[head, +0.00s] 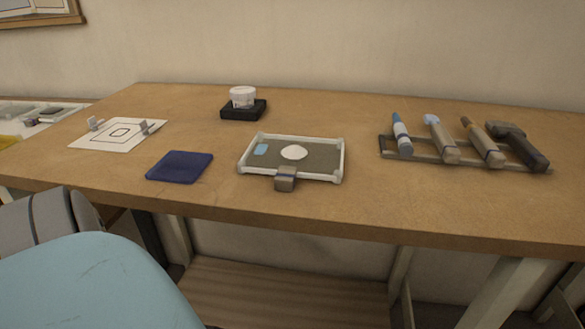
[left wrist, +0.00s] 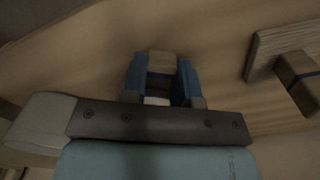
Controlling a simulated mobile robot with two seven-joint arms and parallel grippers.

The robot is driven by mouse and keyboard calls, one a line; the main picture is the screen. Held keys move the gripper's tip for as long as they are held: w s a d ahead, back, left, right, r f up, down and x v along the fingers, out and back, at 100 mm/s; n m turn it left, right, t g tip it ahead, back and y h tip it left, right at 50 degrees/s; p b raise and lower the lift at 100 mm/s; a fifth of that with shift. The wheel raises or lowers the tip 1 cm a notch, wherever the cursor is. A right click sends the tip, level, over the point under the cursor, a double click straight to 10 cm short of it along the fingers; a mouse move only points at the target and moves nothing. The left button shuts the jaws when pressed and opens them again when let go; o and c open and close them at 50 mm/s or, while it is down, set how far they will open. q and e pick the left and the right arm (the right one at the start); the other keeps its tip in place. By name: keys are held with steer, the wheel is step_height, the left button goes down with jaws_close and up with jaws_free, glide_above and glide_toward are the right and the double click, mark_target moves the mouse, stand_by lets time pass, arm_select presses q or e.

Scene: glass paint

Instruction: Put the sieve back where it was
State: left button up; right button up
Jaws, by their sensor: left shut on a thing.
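In the left wrist view my left gripper (left wrist: 160,90) has its blue fingers closed on a small pale block (left wrist: 162,62). I take this block to be part of the sieve; the rest of it is hidden or too dark to make out. A whitish patch shows just below it, between the fingers. In the head view neither gripper shows and no sieve can be clearly picked out. My right gripper is in neither view.
On the table (head: 330,215) stand a pale-framed tray (head: 325,160) with a grey block at its front, a navy mat (head: 180,166), a white sheet (head: 105,138), and a white jar (head: 242,97) on a black base (head: 238,113). A tool rack (head: 405,155) stands right.

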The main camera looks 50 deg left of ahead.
arm_select(q)
steer(key=shift+f, duration=0.6)
stand_by(1.2)
steer(key=o, duration=1)
